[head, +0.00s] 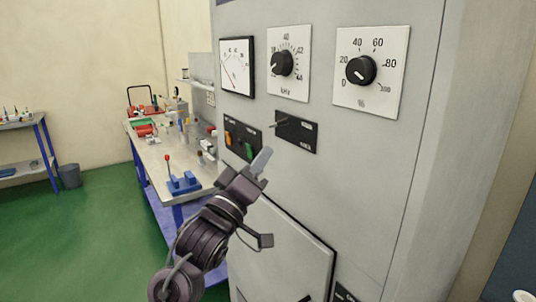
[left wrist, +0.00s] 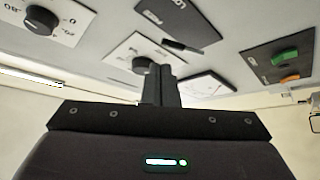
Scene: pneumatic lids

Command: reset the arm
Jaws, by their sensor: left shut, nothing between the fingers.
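My left gripper (head: 262,160) is in front of the grey machine cabinet (head: 400,180), just below a black plate with a toggle switch (head: 296,131) and right of the plate with orange and green buttons (head: 243,138). Its fingers are shut with nothing between them. In the left wrist view, the shut fingers (left wrist: 161,85) point toward the panel. The button plate (left wrist: 282,62) and switch plate (left wrist: 182,22) also show there. I cannot tell from these frames whether the fingertips touch the panel. My right gripper is not in view.
Two dials, the left one (head: 288,62) and the right one (head: 371,72), and a needle meter (head: 237,66) sit higher on the cabinet. A workbench (head: 160,150) with tools stands behind at the left. Green floor (head: 80,240) lies open at the left.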

